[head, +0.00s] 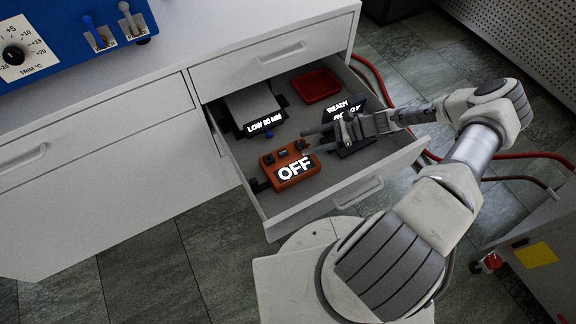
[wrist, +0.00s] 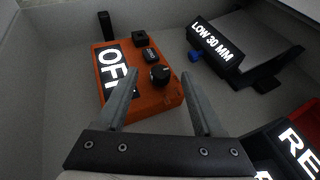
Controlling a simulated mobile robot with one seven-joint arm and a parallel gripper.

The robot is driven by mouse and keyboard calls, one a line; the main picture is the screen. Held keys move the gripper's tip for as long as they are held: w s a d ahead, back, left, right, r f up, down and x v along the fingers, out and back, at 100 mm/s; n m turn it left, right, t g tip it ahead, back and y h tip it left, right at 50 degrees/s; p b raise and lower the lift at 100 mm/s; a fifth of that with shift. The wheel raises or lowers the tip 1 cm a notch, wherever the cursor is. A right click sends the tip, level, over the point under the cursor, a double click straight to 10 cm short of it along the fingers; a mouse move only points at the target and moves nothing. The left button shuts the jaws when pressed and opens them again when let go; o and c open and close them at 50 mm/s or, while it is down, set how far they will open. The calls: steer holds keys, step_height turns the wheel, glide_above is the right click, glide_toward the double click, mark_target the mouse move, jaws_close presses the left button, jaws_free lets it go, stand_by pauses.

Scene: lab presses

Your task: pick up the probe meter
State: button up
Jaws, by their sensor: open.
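The orange box with a lit OFF display, which looks like the probe meter (head: 268,174), lies in the front part of the open drawer. In the wrist view the orange meter (wrist: 148,98) shows its display at left and a round black knob at right. My gripper (head: 304,140) is open and empty over the drawer, just behind the meter in the head view. In the wrist view my gripper (wrist: 160,82) has its fingertips spread over the knob end of the meter. The left finger hides part of the display. I cannot tell whether the fingers touch it.
A black device reading LOW 30 MM (head: 264,125) with a pale plate sits at the drawer's back left. A black device with a READY display (head: 345,112) lies beneath my gripper at right. A red tray (head: 316,85) is at the back. Drawer walls (head: 345,192) surround these.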

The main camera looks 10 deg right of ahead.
mark_target(302, 143)
steer(key=x, duration=0.3)
steer(key=shift+a, duration=0.2)
steer(key=shift+c, duration=0.2)
jaws_close()
stand_by(1.1)
